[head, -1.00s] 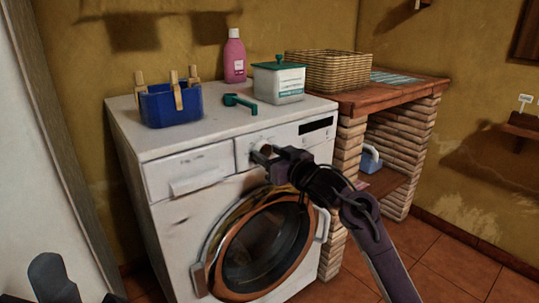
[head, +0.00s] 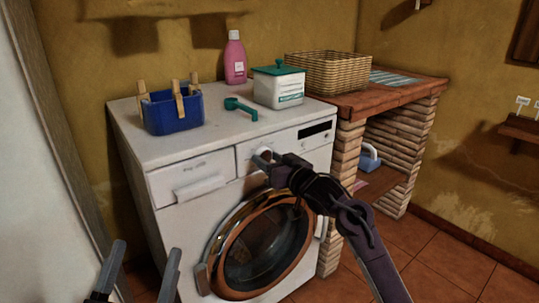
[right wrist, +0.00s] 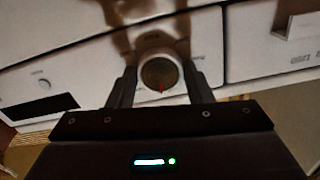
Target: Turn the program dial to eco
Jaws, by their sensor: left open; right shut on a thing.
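The program dial (head: 262,151) is a round knob on the front panel of the white washing machine (head: 160,220). In the right wrist view the dial (right wrist: 158,72) has a dark face and a red mark pointing down in the picture. My right gripper (head: 267,159) is shut on the dial, with one finger on each side of it in the right wrist view (right wrist: 160,85). The panel lettering is too blurred to read, so I cannot tell which program is eco. My left gripper (head: 141,268) is open and empty, low in front of the machine.
On the machine top are a blue peg basket (head: 172,110), a green scoop (head: 240,108), a white box with a green lid (head: 279,86) and a pink bottle (head: 235,60). A brick counter with a wooden top (head: 365,98) and wicker basket (head: 328,72) stands to the right.

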